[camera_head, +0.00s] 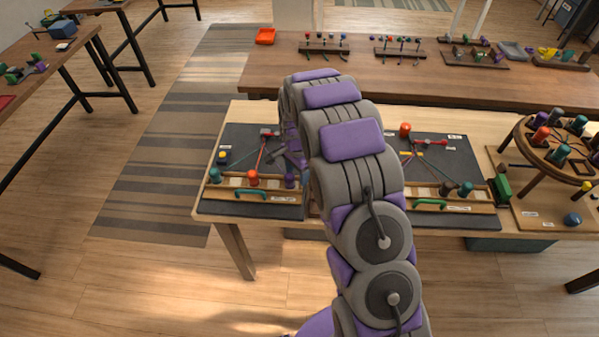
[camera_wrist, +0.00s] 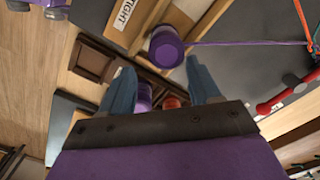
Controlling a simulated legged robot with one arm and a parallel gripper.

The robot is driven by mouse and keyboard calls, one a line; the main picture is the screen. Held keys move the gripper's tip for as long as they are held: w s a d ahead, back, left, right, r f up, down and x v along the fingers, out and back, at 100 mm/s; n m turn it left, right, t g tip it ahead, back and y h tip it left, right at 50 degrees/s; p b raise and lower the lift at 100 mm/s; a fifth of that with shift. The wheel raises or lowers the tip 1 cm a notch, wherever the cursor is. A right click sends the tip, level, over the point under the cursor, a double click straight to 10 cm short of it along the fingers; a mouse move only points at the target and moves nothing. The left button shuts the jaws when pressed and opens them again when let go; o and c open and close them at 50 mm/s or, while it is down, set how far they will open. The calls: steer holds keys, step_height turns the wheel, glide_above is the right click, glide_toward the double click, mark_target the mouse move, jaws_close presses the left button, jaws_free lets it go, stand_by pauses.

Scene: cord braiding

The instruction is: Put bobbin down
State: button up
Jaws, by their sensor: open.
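A purple bobbin (camera_wrist: 165,46) with a purple cord (camera_wrist: 240,43) running off to the right shows in the wrist view, just beyond and between my fingertips. My gripper (camera_wrist: 160,67) has its two blue-grey fingers apart, with a gap between them. I cannot tell whether either finger touches the bobbin. A second purple piece (camera_wrist: 143,96) and an orange-red piece (camera_wrist: 172,102) show farther down between the fingers. In the head view a purple bobbin (camera_head: 290,181) stands at the right of the left board's wooden rack (camera_head: 225,181); my arm hides much of the gripper there.
The left board also holds an orange bobbin (camera_head: 253,178), a teal bobbin (camera_head: 215,175) and a red-handled tool (camera_head: 269,133). A similar right board (camera_head: 465,165) lies across my arm. A round bobbin stand (camera_head: 525,150) is at far right. Another table (camera_head: 380,85) stands behind.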

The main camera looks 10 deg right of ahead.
mark_target(288, 176)
steer(key=a+r, duration=0.1)
steer(key=r, duration=0.1)
steer(key=a+r+p, duration=0.1)
steer(key=r, duration=0.1)
steer(key=a+r, duration=0.1)
steer(key=r, duration=0.1)
steer(key=shift+r, duration=0.15)
steer(key=s+d+r+n+p, duration=0.1)
steer(key=s+r+n, duration=0.2)
steer(key=s+r, duration=0.65)
steer(key=s+d+r+n, duration=0.2)
steer(key=s+r+n, duration=0.1)
steer(key=s+r, duration=0.7)
steer(key=s+a+n+g, duration=0.1)
steer(key=s+n, duration=0.5)
steer(key=s, duration=1.6)
steer(key=shift+s+a+r+n+g, duration=0.15)
steer(key=shift+s+a+n+g, duration=0.2)
steer(key=shift+a, duration=0.25)
steer(key=shift+d, duration=0.1)
